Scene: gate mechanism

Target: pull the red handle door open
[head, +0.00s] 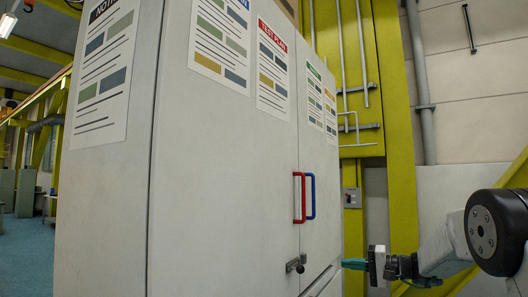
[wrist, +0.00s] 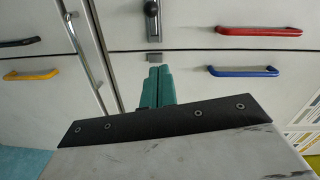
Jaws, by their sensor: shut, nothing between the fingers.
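The red handle (head: 299,197) is a bar standing vertically on the white cabinet's left door (head: 225,190), which looks closed against its neighbour. In the wrist view the red handle (wrist: 258,31) lies at upper right, roughly horizontal. My gripper (head: 346,263) is at lower right in the head view, below and to the right of the handle, apart from it. In the wrist view its teal fingers (wrist: 157,72) are together with nothing between them, and the red handle is off to their right.
A blue handle (head: 311,197) stands beside the red one, on the right door. A metal latch (head: 295,264) sits below, and shows ahead of my fingertips in the wrist view (wrist: 152,18). Yellow (wrist: 30,74) and black (wrist: 20,42) handles and a long silver bar (wrist: 82,45) are at left there.

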